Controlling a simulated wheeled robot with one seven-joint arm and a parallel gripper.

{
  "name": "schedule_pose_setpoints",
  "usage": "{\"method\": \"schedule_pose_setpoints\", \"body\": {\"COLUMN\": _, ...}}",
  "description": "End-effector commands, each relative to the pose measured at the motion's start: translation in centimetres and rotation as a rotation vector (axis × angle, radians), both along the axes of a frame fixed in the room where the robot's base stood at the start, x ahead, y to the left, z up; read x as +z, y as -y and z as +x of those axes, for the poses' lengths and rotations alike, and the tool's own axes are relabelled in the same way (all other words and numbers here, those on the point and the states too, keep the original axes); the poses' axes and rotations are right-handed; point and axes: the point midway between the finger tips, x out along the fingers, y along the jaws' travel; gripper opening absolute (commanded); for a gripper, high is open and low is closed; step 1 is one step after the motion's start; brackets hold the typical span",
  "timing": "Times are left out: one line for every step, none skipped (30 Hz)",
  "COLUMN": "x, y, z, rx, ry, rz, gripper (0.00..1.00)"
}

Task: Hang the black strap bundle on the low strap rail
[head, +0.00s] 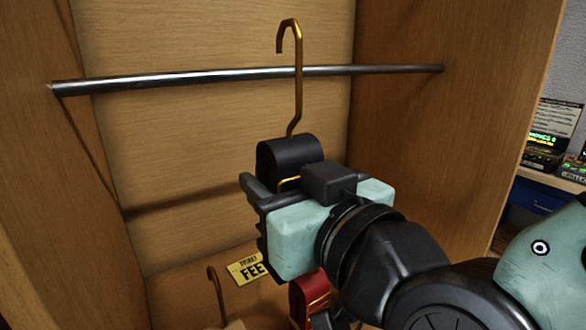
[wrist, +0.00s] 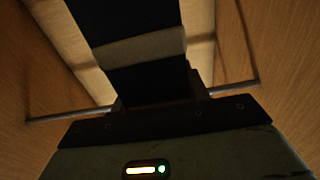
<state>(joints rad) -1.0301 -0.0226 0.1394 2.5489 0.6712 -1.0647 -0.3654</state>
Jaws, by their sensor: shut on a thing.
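The black strap bundle (head: 288,157) is a rolled black strap with a tall brass hook (head: 297,80) rising from its top. My gripper (head: 262,205) is shut on the bundle and holds it upright inside the wooden cabinet. The low strap rail (head: 190,77) is a metal bar running across the cabinet. The hook's bent tip is above the rail's height in the head view, and its shank crosses in front of the rail. I cannot tell the depth gap between them. In the wrist view the black strap (wrist: 145,75) with a pale band fills the middle, and the rail (wrist: 60,117) shows behind.
A red strap bundle (head: 305,297) with brass fittings and another brass hook (head: 215,290) are low in the cabinet. A yellow ticket (head: 247,268) lies on the cabinet floor. Wooden side walls (head: 425,130) bound the space. The rail is otherwise empty.

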Motion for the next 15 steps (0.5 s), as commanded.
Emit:
{"method": "schedule_pose_setpoints", "body": {"x": 0.1, "y": -0.2, "z": 0.4, "rx": -0.001, "ry": 0.001, "rz": 0.001, "gripper": 0.17}}
{"method": "schedule_pose_setpoints", "body": {"x": 0.1, "y": -0.4, "z": 0.6, "rx": -0.001, "ry": 0.001, "rz": 0.000, "gripper": 0.17}}
{"method": "schedule_pose_setpoints", "body": {"x": 0.0, "y": -0.5, "z": 0.8, "rx": -0.001, "ry": 0.001, "rz": -0.001, "gripper": 0.17}}
{"method": "schedule_pose_setpoints", "body": {"x": 0.0, "y": -0.7, "z": 1.0, "rx": -0.001, "ry": 0.000, "rz": 0.000, "gripper": 0.17}}
{"method": "schedule_pose_setpoints", "body": {"x": 0.1, "y": -0.8, "z": 1.2, "rx": -0.001, "ry": 0.001, "rz": 0.001, "gripper": 0.17}}
{"method": "schedule_pose_setpoints", "body": {"x": 0.1, "y": -1.0, "z": 1.4, "rx": -0.001, "ry": 0.001, "rz": 0.001, "gripper": 0.17}}
{"method": "schedule_pose_setpoints", "body": {"x": 0.0, "y": -1.1, "z": 1.7, "rx": -0.001, "ry": 0.001, "rz": 0.001, "gripper": 0.17}}
{"method": "schedule_pose_setpoints", "body": {"x": 0.0, "y": -1.2, "z": 1.9, "rx": -0.001, "ry": 0.000, "rz": 0.000, "gripper": 0.17}}
{"method": "schedule_pose_setpoints", "body": {"x": 0.3, "y": -1.2, "z": 1.9, "rx": -0.002, "ry": 0.000, "rz": -0.001, "gripper": 0.17}}
{"method": "schedule_pose_setpoints", "body": {"x": 0.3, "y": -1.3, "z": 2.0, "rx": -0.003, "ry": 0.000, "rz": -0.002, "gripper": 0.17}}
{"method": "schedule_pose_setpoints", "body": {"x": 0.3, "y": -1.3, "z": 2.0, "rx": -0.004, "ry": -0.001, "rz": -0.003, "gripper": 0.17}}
{"method": "schedule_pose_setpoints", "body": {"x": 0.3, "y": -1.4, "z": 2.1, "rx": -0.005, "ry": 0.000, "rz": -0.002, "gripper": 0.17}}
{"method": "schedule_pose_setpoints", "body": {"x": 0.4, "y": -1.4, "z": 2.2, "rx": -0.005, "ry": 0.000, "rz": -0.002, "gripper": 0.17}}
{"method": "schedule_pose_setpoints", "body": {"x": 0.3, "y": -1.5, "z": 2.2, "rx": -0.005, "ry": 0.000, "rz": -0.002, "gripper": 0.17}}
{"method": "schedule_pose_setpoints", "body": {"x": 0.3, "y": -1.6, "z": 2.3, "rx": -0.006, "ry": 0.000, "rz": -0.004, "gripper": 0.17}}
